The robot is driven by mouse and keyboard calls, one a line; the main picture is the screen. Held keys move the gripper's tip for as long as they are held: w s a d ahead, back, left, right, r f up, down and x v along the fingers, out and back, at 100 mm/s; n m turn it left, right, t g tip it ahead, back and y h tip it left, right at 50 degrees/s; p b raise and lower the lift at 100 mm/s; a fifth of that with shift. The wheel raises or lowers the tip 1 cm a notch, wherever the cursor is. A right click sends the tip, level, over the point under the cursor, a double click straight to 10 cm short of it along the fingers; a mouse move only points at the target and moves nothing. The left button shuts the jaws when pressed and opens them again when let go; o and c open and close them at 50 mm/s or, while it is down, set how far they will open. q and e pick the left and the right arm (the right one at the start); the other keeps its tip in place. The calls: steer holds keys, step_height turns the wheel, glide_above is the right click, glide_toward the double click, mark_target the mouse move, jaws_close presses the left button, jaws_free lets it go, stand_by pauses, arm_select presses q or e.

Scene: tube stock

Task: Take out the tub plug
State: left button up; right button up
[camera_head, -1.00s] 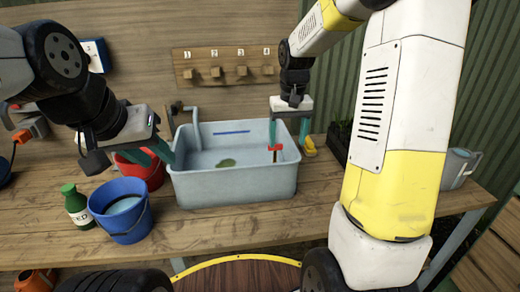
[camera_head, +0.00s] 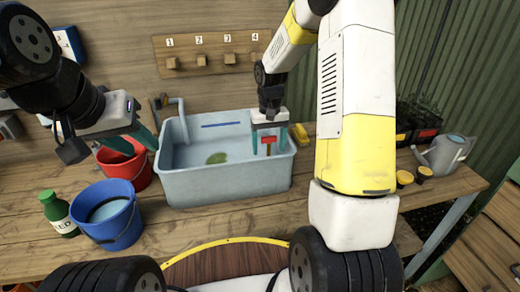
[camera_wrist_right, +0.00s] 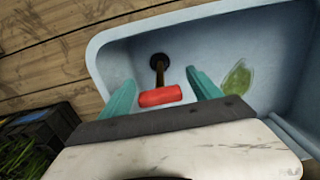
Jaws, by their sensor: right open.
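The tub plug has a red crossbar handle (camera_head: 268,139) on a brown stem. In the right wrist view the handle (camera_wrist_right: 160,96) stands over a dark round base on the floor of the grey-blue tub (camera_head: 228,187). My right gripper (camera_head: 270,143) is over the right part of the tub, open, with its teal fingers on either side of the handle. The wrist view shows gaps between handle and fingers; whether the handle lies fully at fingertip depth is unclear. My left gripper (camera_head: 134,142) hangs left of the tub, its teal fingers apart and empty.
A green leaf (camera_head: 217,158) lies in the tub. A red bucket (camera_head: 128,172), a blue bucket (camera_head: 112,222) and a green bottle (camera_head: 57,214) stand to its left. A yellow object (camera_head: 300,135) sits behind right; a watering can (camera_head: 446,155) is far right.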

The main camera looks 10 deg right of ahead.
steer(key=shift+f, duration=0.55)
jaws_close()
steer(key=shift+r, duration=0.1)
